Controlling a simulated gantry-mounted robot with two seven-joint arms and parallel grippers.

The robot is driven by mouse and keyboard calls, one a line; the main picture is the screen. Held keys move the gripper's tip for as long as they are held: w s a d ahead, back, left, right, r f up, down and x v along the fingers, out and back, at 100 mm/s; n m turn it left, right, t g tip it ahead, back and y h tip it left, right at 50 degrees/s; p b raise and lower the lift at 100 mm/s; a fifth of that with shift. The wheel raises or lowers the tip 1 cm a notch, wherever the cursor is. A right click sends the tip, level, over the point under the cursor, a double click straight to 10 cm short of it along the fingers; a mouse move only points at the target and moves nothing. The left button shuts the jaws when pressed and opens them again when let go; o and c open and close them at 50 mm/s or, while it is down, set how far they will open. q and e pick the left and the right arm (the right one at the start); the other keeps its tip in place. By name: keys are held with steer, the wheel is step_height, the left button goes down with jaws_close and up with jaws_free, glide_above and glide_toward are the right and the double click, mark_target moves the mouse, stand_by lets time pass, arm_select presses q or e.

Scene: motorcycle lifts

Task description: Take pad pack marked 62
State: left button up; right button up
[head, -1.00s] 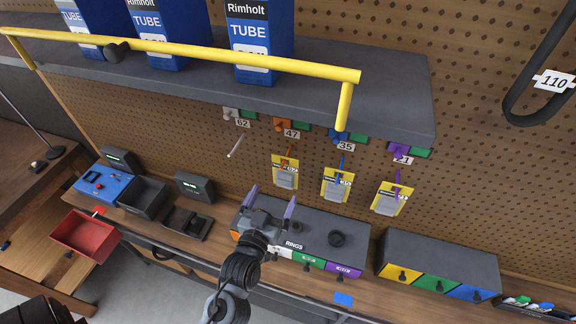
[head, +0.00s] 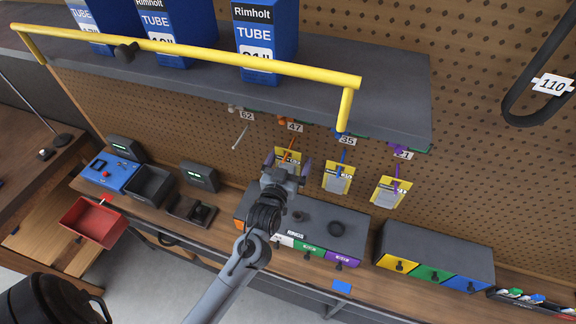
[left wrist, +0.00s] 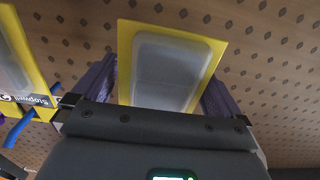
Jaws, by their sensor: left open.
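A yellow pad pack with a grey pad (head: 289,157) hangs on the orange hook under the tag 47 (head: 295,128). My left gripper (head: 286,164) is open in front of it, fingers on either side. In the left wrist view the pack (left wrist: 172,68) shows between the two purple fingers (left wrist: 160,90); its number is not readable now. The hook under the tag 62 (head: 247,116) is bare. My right gripper is out of view.
A grey shelf (head: 390,105) with a yellow rail (head: 200,56) and blue tube boxes (head: 267,40) overhangs the hooks. Below stand the rings drawer box (head: 345,225) and another drawer box (head: 440,245). A red bin (head: 92,222) is at left.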

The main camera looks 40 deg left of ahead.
arm_select(q)
steer(key=c, duration=1)
steer(key=shift+r, duration=0.1)
